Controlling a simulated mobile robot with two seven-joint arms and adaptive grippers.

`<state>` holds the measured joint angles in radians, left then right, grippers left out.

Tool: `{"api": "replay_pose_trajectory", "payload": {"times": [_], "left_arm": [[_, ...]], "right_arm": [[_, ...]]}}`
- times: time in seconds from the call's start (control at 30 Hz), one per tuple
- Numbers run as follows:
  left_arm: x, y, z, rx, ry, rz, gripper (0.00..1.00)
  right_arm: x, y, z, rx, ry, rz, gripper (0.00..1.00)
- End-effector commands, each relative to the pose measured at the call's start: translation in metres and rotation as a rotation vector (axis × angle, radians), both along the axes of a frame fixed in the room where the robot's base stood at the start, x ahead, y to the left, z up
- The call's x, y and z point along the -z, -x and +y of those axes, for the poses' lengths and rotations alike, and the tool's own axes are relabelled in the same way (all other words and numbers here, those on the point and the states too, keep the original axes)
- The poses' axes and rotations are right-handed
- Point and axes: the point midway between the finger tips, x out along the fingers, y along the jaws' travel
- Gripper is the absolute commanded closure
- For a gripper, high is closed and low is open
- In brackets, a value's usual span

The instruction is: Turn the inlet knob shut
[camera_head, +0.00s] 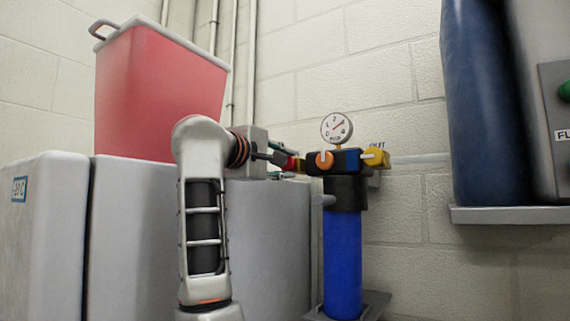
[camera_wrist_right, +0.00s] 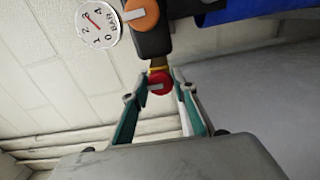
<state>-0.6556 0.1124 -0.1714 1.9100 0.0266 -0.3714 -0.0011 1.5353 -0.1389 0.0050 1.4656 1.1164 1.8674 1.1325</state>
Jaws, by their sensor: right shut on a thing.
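The blue filter housing (camera_head: 342,262) stands upright with a black head (camera_head: 345,190), a round gauge (camera_head: 337,127) and several knobs. The red knob (camera_head: 293,164) is on the left side of the head, the likely inlet knob. It also shows in the right wrist view (camera_wrist_right: 160,84), with a pale stripe on its face. My right gripper (camera_head: 283,162) reaches it from the left, and its fingers (camera_wrist_right: 160,78) are shut on the red knob's sides. The knob's far side is hidden. My left gripper is not in view.
An orange knob (camera_head: 324,160) is on the front and a yellow knob (camera_head: 378,157) on the right. A red bin (camera_head: 160,92) stands on grey boxes (camera_head: 130,235) at left. A blue cylinder (camera_head: 483,110) stands on a shelf (camera_head: 510,215) at right.

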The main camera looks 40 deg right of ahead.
Motion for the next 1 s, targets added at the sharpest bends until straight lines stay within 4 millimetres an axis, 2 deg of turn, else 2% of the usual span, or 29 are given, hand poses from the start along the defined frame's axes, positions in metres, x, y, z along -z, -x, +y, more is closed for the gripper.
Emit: {"api": "replay_pose_trajectory", "payload": {"times": [0.07,0.1,0.17,0.47,0.6,0.77,1.0], "left_arm": [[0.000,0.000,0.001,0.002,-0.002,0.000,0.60],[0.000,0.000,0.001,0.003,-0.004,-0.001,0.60],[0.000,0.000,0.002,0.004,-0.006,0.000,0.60],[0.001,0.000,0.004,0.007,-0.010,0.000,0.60],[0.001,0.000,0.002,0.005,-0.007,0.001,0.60],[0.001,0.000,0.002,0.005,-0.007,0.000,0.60],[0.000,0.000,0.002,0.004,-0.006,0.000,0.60]], "right_arm": [[0.000,0.000,0.000,0.000,-0.002,-0.002,0.94],[0.000,0.000,0.000,0.000,-0.002,-0.002,0.70],[0.000,0.000,0.000,0.000,-0.001,-0.001,0.57],[0.000,0.000,0.000,0.000,-0.001,0.000,0.57],[0.000,0.002,0.007,-0.001,0.000,0.001,0.57],[0.000,0.008,0.031,-0.005,-0.001,0.000,0.57],[0.000,0.022,0.079,-0.004,-0.001,0.001,0.57]]}}
